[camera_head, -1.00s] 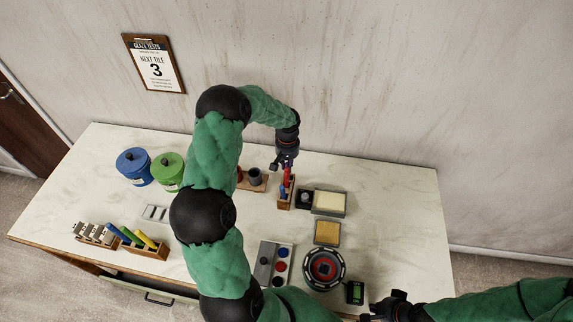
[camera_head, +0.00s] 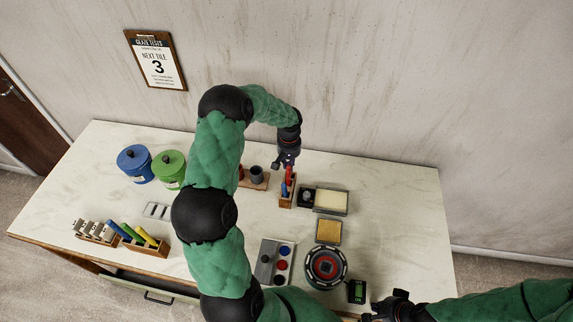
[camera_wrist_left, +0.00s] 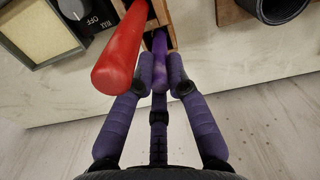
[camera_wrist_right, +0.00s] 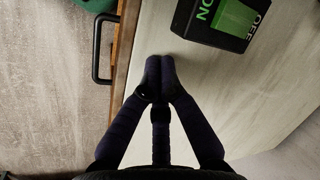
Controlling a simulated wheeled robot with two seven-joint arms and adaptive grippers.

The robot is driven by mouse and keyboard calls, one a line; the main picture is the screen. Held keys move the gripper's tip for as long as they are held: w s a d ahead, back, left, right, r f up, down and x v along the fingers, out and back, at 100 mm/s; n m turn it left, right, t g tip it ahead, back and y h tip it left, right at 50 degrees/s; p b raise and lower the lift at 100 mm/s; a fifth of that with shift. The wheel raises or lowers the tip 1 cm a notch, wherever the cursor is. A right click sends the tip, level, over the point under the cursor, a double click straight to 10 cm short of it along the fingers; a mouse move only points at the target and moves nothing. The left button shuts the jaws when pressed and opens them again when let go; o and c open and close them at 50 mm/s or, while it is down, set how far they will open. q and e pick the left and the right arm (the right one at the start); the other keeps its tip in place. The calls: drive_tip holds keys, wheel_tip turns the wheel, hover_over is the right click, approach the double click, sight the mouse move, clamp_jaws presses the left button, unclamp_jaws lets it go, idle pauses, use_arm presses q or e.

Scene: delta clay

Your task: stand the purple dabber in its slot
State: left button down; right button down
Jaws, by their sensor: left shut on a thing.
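The purple dabber (camera_wrist_left: 159,62) is between the fingers of my left gripper (camera_wrist_left: 160,74), which is shut on it. Its far end meets a slot of the wooden dabber rack (camera_wrist_left: 164,12); how deep it sits I cannot tell. A red dabber (camera_wrist_left: 119,48) stands in the rack beside it, rising toward the camera. In the head view my left gripper (camera_head: 284,163) is just behind the small rack (camera_head: 286,202), and the purple dabber is hard to make out there. My right gripper (camera_head: 386,305) is at the front right table edge, shut and empty in the right wrist view (camera_wrist_right: 159,75).
A round turntable (camera_head: 325,267), a paint palette (camera_head: 265,267) and a green-faced switch (camera_head: 357,291) lie nearer the front.

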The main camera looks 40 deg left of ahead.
use_arm(q)
drive_tip(key=shift+f, duration=0.5)
use_arm(e)
drive_tip(key=shift+s+f, duration=0.2)
drive_tip(key=shift+f, duration=0.35)
drive_tip(key=shift+s+f, duration=0.15)
drive_tip(key=shift+f, duration=0.4)
use_arm(q)
drive_tip(key=c, duration=1.2)
unclamp_jaws()
drive_tip(key=shift+o, duration=0.2)
drive_tip(key=shift+r, duration=0.1)
use_arm(e)
drive_tip(key=shift+w+r+p, duration=0.2)
drive_tip(key=shift+r+p, duration=0.4)
drive_tip(key=shift+p, duration=0.2)
drive_tip(key=shift+w+r+p, duration=0.15)
drive_tip(key=shift+r+p, duration=0.4)
drive_tip(key=shift+p, duration=0.25)
drive_tip(key=shift+r+p, duration=0.3)
use_arm(q)
wheel_tip(320, 180, up, 7)
drive_tip(key=w, duration=0.1)
drive_tip(key=shift+d, duration=0.2)
use_arm(e)
drive_tip(key=shift+r, duration=0.1)
use_arm(q)
drive_tip(key=shift+w, duration=0.1)
use_arm(e)
drive_tip(key=shift+r, duration=0.15)
